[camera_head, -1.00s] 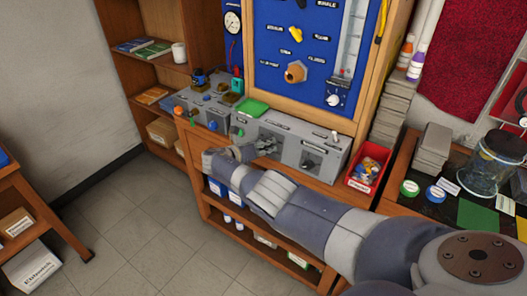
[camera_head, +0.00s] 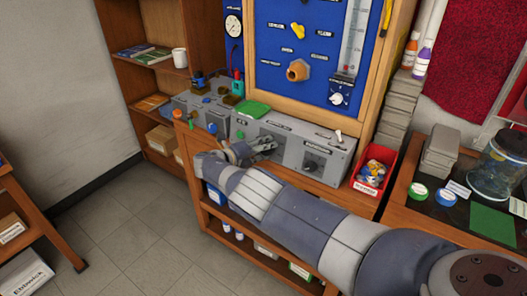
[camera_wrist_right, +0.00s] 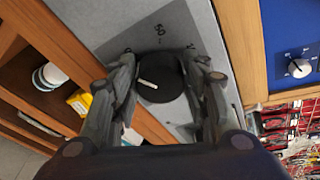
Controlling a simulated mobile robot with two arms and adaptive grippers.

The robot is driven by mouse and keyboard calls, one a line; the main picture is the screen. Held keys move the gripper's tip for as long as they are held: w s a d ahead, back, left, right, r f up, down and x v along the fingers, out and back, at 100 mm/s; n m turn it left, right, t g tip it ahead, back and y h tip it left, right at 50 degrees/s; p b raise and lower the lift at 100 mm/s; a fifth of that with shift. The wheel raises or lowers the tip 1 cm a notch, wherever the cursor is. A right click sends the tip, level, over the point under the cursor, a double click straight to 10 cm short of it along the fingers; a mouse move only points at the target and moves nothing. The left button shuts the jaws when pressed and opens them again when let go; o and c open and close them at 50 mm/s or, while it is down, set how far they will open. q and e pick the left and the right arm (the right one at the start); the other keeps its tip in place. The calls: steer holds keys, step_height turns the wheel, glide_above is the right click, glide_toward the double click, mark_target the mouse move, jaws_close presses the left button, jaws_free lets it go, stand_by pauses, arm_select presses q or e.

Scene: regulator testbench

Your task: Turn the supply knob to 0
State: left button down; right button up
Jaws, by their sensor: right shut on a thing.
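In the right wrist view a round black knob (camera_wrist_right: 160,78) with a white pointer line sits on a dark dial plate (camera_wrist_right: 178,38) of a grey panel. The pointer lies toward the left of that picture. A "50" mark shows above the knob; other marks are partly hidden by the fingers. My right gripper (camera_wrist_right: 160,84) has its two fingers on either side of the knob and is shut on it. In the head view my right gripper (camera_head: 262,148) is at the front of the grey bench unit (camera_head: 290,150), hiding that knob. My left gripper is not in view.
A second black knob (camera_head: 311,165) is on the same unit, to the right. A red bin (camera_head: 374,170) stands right of the unit. A blue panel (camera_head: 300,50) with a gauge and valves rises behind. A green pad (camera_head: 253,109) lies on top.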

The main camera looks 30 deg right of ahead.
stand_by(0.4)
steer(key=o, duration=1.1)
steer(key=shift+d, duration=0.1)
